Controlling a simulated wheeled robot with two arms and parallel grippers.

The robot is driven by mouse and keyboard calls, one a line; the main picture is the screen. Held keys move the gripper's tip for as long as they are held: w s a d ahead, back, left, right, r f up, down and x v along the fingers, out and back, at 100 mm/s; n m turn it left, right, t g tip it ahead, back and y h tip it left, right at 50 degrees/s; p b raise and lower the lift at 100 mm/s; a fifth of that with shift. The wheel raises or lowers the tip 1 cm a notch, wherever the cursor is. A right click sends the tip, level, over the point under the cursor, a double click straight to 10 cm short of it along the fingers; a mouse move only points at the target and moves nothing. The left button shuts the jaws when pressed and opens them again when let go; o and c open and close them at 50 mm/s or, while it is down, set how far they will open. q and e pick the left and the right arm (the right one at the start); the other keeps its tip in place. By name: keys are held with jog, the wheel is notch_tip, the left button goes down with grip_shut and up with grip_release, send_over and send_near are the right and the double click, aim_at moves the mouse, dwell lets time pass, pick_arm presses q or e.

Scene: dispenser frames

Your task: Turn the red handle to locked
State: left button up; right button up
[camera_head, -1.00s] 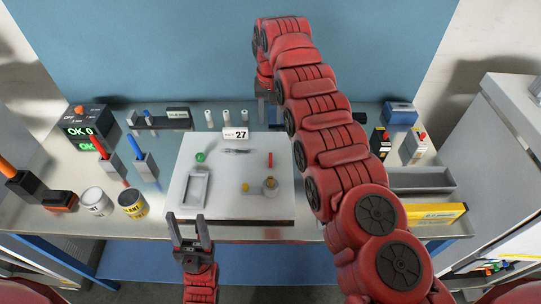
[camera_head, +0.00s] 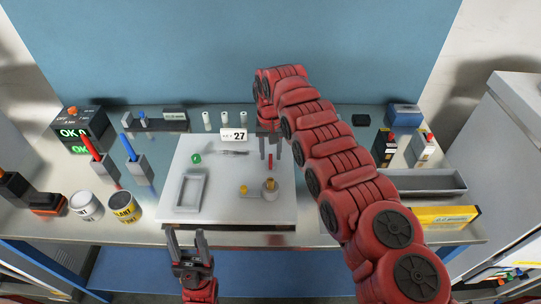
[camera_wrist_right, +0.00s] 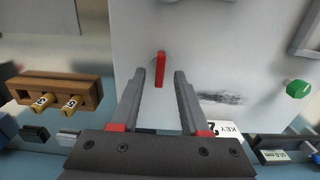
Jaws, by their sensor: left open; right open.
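The red handle (camera_head: 270,161) is a small narrow bar on the pale grey panel (camera_head: 211,220). In the head view it lies roughly along the near-far direction. In the right wrist view the handle (camera_wrist_right: 160,69) points along my fingers, between and slightly beyond their tips. My right gripper (camera_head: 269,148) is open, with one finger to each side of the handle and a visible gap on both sides. I cannot read any lock marking. My left gripper (camera_head: 186,236) is open and empty in front of the panel's near edge.
Cans (camera_head: 124,207) and tool holders (camera_head: 138,170) stand left. A grey tray (camera_head: 428,181) lies right.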

jog(key=shift+f, duration=1.1)
grip_shut()
